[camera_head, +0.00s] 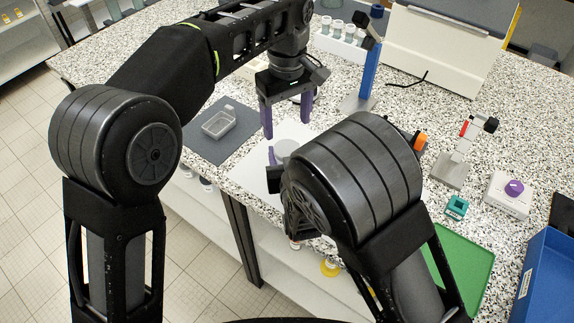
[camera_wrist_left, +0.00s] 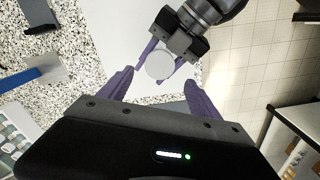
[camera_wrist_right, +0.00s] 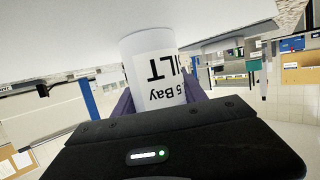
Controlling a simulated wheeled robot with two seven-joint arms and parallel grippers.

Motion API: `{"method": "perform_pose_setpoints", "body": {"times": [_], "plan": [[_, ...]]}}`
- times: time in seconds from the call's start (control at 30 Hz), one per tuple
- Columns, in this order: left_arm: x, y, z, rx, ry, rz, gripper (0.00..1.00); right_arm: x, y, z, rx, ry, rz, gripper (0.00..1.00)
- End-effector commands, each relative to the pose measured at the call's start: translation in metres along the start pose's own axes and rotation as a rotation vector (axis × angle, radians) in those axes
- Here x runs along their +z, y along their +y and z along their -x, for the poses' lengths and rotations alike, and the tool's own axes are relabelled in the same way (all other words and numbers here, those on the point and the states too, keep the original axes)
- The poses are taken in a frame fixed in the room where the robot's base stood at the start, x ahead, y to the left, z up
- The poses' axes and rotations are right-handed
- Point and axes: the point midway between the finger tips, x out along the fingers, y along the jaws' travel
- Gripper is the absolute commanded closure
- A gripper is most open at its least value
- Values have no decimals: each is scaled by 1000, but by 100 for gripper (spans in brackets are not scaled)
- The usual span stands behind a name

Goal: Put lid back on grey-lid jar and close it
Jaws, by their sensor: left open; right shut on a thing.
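The jar (camera_wrist_right: 150,60) is white with a printed label that appears upside down in the right wrist view. My right gripper (camera_wrist_right: 158,95) is shut around its side. A round light-grey top (camera_wrist_left: 160,66) shows between the right gripper's fingers in the left wrist view, and in the head view (camera_head: 284,148). I cannot tell whether this is a seated lid. My left gripper (camera_head: 286,118) is open and empty above the jar, its fingers pointing down. My right forearm hides much of the jar in the head view.
A white mat (camera_head: 248,172) lies under the jar. A blue stand (camera_head: 367,75) and a rack of jars (camera_head: 340,40) stand behind. A green tray (camera_head: 462,262) lies at right.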

Motion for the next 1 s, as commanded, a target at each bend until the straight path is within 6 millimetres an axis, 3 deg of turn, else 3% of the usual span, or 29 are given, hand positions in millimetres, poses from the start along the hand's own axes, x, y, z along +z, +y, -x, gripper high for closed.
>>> {"method": "perform_pose_setpoints", "body": {"times": [0.5,0.7,1.0], "plan": [[-1,-1,-25,2,-2,1,27,0,0,0,0,0,0,100],[0,0,-59,-1,0,-2,27,0,0,0,0,1,0,100],[0,0,-78,2,1,-1,27,0,0,0,0,0,0,100]]}}
